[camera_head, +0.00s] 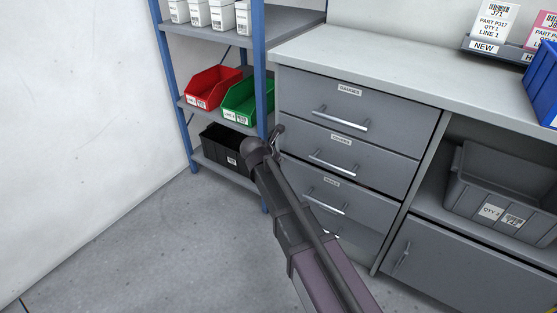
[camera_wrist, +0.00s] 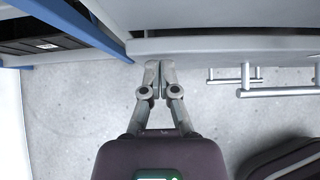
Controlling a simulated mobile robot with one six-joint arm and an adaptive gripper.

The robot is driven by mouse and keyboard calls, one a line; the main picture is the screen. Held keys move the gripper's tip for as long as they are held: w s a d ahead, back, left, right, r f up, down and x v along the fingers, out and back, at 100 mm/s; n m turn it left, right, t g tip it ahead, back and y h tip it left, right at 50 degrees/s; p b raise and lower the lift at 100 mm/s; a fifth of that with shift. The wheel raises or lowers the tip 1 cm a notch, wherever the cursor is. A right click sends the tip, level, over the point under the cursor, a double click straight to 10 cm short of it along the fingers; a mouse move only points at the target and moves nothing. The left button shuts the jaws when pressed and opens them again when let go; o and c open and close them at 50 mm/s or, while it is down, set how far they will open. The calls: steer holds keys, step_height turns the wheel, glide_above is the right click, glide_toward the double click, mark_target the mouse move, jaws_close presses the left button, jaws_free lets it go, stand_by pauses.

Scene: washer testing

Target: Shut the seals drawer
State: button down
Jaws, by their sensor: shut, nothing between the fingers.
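The drawer unit (camera_head: 300,95) has a column of grey drawers with bar handles. The seals drawer (camera_head: 365,207) appears to be the third one down, though its small label is hard to read. A dark gap above its front suggests it stands slightly out; how far is unclear. Its handle (camera_head: 324,203) shows just right of my arm, which hides the front's left part. My gripper (camera_head: 278,130) is shut and empty, at the left edge of the drawer unit. In the wrist view my gripper (camera_wrist: 158,68) points toward the grey drawer fronts (camera_wrist: 215,47), with handles (camera_wrist: 280,92) to its right.
A blue-post shelf (camera_head: 262,75) with a red bin (camera_head: 212,86), a green bin (camera_head: 243,98) and a black bin (camera_head: 222,146) stands close left of the drawers. A grey crate (camera_head: 490,190) sits in the open bay at right. The floor (camera_head: 150,240) at left is clear.

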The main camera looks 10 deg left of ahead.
steer(key=shift+w+d, duration=0.25)
steer(key=shift+w, duration=0.35)
steer(key=shift+w+d, duration=0.2)
steer(key=shift+w, duration=0.4)
steer(key=shift+s+a, duration=0.1)
steer(key=shift+s, duration=0.35)
steer(key=s, duration=0.1)
steer(key=s+a, duration=0.1)
steer(key=s, duration=0.1)
steer(key=shift+s, duration=0.15)
steer(key=p+v, duration=0.7)
steer(key=v, duration=0.3)
steer(key=shift+a, duration=0.2)
